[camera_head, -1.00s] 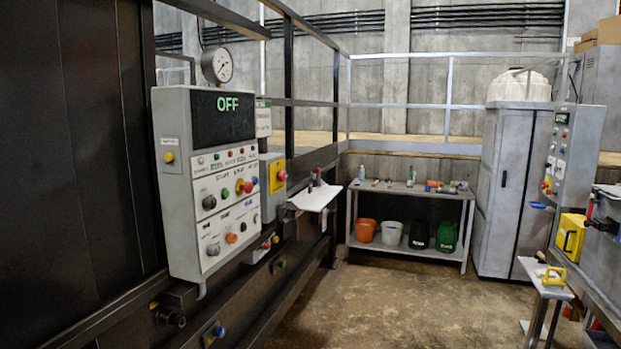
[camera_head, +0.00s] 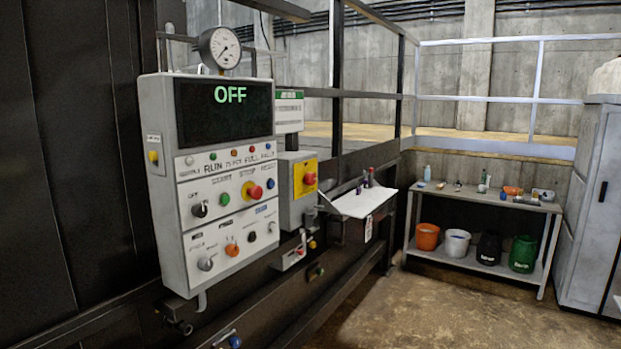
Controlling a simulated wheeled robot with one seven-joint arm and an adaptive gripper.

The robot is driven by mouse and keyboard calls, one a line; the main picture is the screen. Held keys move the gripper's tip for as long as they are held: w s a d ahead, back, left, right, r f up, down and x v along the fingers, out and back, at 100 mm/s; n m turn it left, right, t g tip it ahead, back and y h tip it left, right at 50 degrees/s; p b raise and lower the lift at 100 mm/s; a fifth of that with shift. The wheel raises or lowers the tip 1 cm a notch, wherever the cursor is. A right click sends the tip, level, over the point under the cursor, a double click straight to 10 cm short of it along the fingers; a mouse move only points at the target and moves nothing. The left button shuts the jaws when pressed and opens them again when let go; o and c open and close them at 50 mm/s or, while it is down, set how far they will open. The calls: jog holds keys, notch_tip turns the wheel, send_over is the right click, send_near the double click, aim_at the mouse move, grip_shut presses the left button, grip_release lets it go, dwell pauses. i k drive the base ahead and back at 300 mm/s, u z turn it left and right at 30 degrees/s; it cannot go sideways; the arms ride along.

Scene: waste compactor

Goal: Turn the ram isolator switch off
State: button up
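The grey control panel (camera_head: 176,232) is on the left, with a dark display (camera_head: 222,110) reading OFF. Its face carries a black selector knob (camera_head: 199,210) near an OFF mark, a red button on yellow (camera_head: 254,191), an orange knob (camera_head: 232,250) and a lower grey selector knob (camera_head: 205,264). Beside the panel is a grey box with a yellow plate (camera_head: 300,190) and a red rotary knob (camera_head: 309,179). It looks like an isolator, but no label is readable and its position is unclear. My gripper is not in view.
A pressure gauge (camera_head: 220,48) stands above the panel. A small white shelf (camera_head: 362,204) juts out right of the red knob. A bench (camera_head: 485,199) with several buckets stands at the back by a grey cabinet (camera_head: 590,210). The floor (camera_head: 440,310) in front is clear.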

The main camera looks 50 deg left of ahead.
aim_at(309, 179)
jog(key=u, duration=0.75)
jog(key=i, duration=0.8)
jog(key=u, duration=0.95)
